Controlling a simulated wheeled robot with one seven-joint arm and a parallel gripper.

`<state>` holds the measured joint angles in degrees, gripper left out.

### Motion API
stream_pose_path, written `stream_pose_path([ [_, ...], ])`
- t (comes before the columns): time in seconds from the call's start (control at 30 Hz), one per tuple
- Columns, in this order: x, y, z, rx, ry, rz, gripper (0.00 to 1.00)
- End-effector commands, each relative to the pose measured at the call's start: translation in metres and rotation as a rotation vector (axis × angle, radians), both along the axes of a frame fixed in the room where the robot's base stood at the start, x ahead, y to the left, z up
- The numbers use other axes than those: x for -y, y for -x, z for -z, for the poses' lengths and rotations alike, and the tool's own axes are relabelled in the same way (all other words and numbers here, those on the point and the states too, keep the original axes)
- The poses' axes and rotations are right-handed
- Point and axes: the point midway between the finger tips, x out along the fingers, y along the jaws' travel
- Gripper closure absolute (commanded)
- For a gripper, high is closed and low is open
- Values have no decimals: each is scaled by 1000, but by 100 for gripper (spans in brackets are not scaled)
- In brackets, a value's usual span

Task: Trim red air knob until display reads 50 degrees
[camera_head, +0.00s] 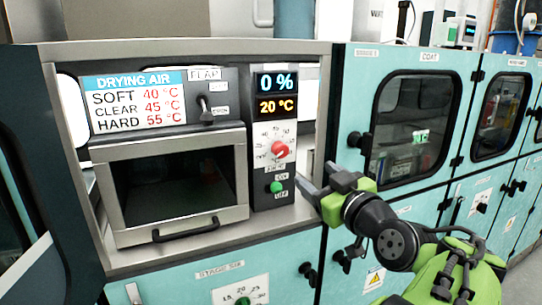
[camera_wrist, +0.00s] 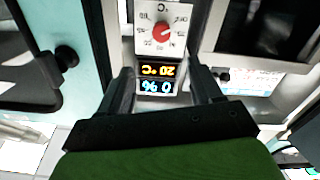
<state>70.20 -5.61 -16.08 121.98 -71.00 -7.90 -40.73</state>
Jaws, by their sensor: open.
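The red air knob (camera_head: 280,150) sits on a white dial plate on the dark control panel, right of the oven-like door. Its dial also shows in the wrist view, with the red knob (camera_wrist: 162,33) near the top centre. The display (camera_head: 277,105) above it reads 20 °C in orange, with 0 % in blue over that. It appears upside down in the wrist view (camera_wrist: 158,78). My gripper (camera_head: 318,181) is open and empty, right of the panel and lower than the red knob. I see no contact with the knob.
A green knob (camera_head: 275,187) sits below the red one. A lever (camera_head: 206,110) marked FLAP is left of the display. A drying air card (camera_head: 136,100) lists SOFT 40, CLEAR 45, HARD 55 °C. Teal cabinets with a windowed door (camera_head: 415,130) stand at right.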

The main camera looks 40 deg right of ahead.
Motion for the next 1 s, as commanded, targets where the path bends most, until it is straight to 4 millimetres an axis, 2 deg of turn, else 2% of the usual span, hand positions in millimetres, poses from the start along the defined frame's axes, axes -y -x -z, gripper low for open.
stream_pose_path([
  [0.4, 25, -99, -3, -2, -3, -11, 35],
  [0.53, 33, -125, -3, -3, -3, -9, 35],
  [0.7, 39, -142, -2, -2, -4, -7, 35],
  [0.97, 39, -144, -1, -3, -3, -5, 35],
  [1.0, 39, -144, -1, -3, -3, -5, 41],
])
